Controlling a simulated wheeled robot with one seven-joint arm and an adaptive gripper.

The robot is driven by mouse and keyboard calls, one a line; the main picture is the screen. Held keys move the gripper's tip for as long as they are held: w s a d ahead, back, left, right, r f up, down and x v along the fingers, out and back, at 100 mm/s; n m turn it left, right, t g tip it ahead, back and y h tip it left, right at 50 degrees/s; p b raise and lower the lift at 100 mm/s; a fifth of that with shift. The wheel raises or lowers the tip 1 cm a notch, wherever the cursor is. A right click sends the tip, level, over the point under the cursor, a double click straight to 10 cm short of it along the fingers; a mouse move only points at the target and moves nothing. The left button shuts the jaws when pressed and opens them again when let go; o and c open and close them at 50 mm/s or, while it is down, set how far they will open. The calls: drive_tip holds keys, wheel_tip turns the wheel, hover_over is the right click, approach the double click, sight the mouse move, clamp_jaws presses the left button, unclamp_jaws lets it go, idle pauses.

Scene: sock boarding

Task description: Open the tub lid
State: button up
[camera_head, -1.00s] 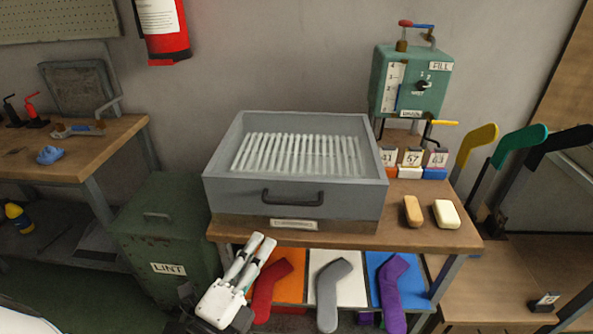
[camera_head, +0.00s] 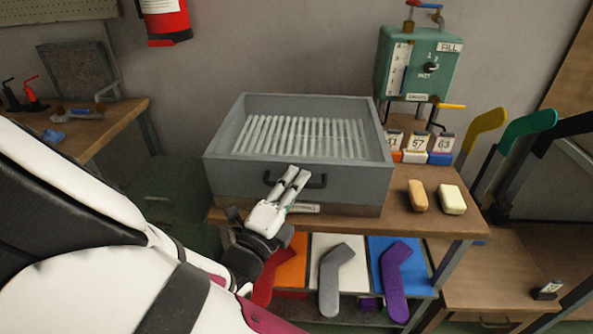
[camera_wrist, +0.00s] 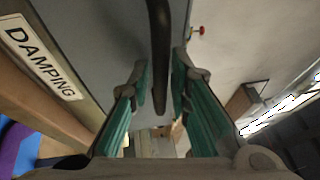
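The grey tub (camera_head: 222,180) sits on the wooden bench, with a dark handle (camera_head: 318,181) on its front face. Several pale ribs show inside the rim, and I cannot tell whether they belong to a lid. I see no clear contact with the bar.
A "DAMPING" label (camera_wrist: 40,55) is below the tub front. Grey (camera_head: 330,280) and purple (camera_head: 394,280) sock shapes lie on the lower shelf. Two soap-like blocks (camera_head: 418,196) lie on the bench at right. A green fill box (camera_head: 418,65) stands behind.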

clamp_jaws()
drive_tip(key=shift+r, duration=0.1)
